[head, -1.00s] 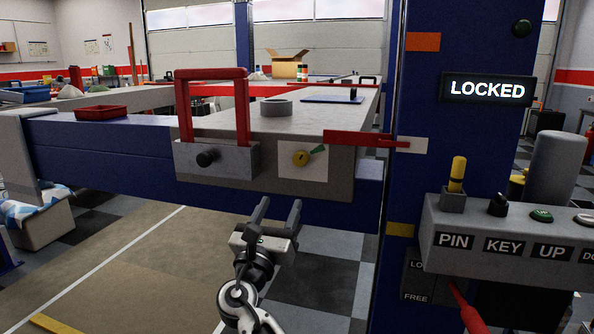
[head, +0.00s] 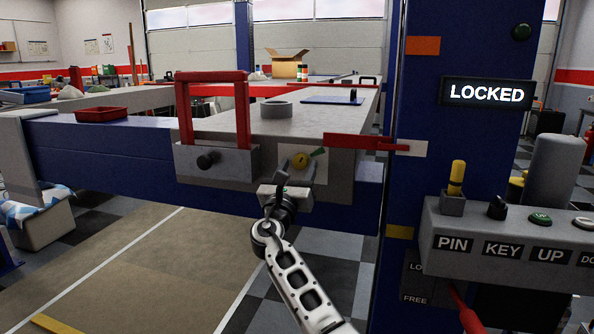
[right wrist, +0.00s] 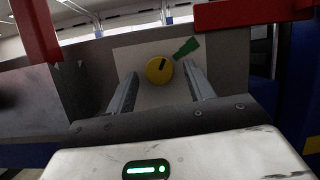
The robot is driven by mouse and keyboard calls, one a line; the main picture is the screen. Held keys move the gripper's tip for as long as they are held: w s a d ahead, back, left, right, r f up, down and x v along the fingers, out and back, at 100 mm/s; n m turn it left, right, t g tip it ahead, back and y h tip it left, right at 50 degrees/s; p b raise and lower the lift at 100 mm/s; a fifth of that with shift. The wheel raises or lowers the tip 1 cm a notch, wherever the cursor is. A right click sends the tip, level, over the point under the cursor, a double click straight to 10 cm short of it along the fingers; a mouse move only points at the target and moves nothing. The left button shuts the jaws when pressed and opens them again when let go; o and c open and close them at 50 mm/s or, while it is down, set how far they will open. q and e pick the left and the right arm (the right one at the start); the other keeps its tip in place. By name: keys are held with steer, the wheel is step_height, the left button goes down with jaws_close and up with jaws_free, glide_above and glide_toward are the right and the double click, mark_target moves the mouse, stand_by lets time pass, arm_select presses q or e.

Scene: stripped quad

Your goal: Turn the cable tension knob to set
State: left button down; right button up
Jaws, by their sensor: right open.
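The cable tension knob (head: 300,161) is a small yellow disc on a pale square plate (head: 314,163) on the grey carriage block. In the right wrist view the yellow knob (right wrist: 159,70) has a dark pointer line tilted up and slightly right. A green mark (right wrist: 186,49) lies on the plate to its upper right, and the pointer is short of it. My right gripper (head: 298,169) faces the plate; in the wrist view its open fingers (right wrist: 160,85) stand on either side of the knob, empty. Whether they touch the knob is unclear. My left gripper is out of view.
A red U-shaped handle (head: 212,77) rises left of the knob. A red lever (head: 360,140) juts out above right. A blue post (head: 455,50) with a LOCKED display (head: 487,93) and a grey control box (head: 500,235) stand at right.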

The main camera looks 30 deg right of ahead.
steer(key=c, duration=1)
steer(key=shift+o, duration=0.2)
steer(key=shift+f+m+b, duration=0.15)
steer(key=shift+m+b, duration=0.25)
steer(key=shift+b, duration=0.1)
steer(key=shift+a+f+m+g+h+b, duration=0.1)
steer(key=shift+m+g+h+b, duration=0.3)
steer(key=shift+m+b, duration=0.4)
steer(key=m+g+b, duration=0.1)
steer(key=m+b, duration=0.1)
steer(key=m, duration=0.1)
steer(key=shift+w+h, duration=0.15)
steer(key=shift+h, duration=0.15)
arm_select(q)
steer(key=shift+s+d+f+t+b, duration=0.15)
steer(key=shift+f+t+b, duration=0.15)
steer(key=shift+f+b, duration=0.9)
arm_select(e)
steer(key=shift+a+r+m+g+p, duration=0.1)
steer(key=shift+m+g+p, duration=0.05)
steer(key=shift+m+g, duration=0.45)
steer(key=shift+r+m+g+p, duration=0.15)
steer(key=shift+m+g, duration=0.25)
steer(key=shift+m, duration=0.4)
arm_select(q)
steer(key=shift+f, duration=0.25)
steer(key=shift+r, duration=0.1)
arm_select(e)
steer(key=o, duration=1)
steer(key=shift+c, duration=0.2)
